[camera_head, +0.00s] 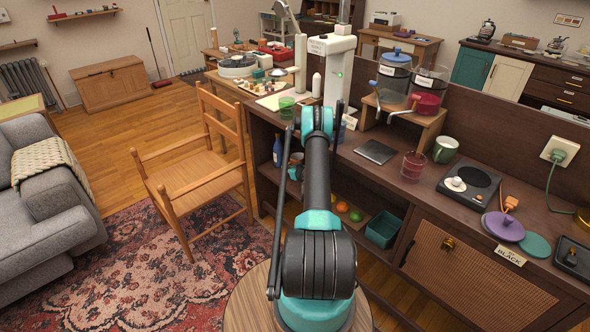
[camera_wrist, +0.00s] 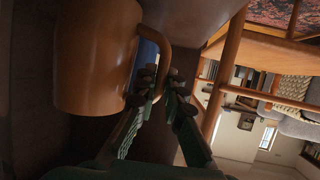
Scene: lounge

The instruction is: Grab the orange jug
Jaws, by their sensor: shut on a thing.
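My gripper's two fingers are closed on the lower part of the handle, one finger on each side. In the head view my arm covers the gripper, and I cannot pick out the jug there.
A dark counter (camera_head: 385,190) with open shelves stands ahead. On it are a red glass (camera_head: 413,166), a green mug (camera_head: 445,149) and a black hot plate (camera_head: 469,186). A blue bottle (camera_head: 278,150) and a teal bin (camera_head: 383,229) are on the shelves. A wooden chair (camera_head: 200,165) stands left.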

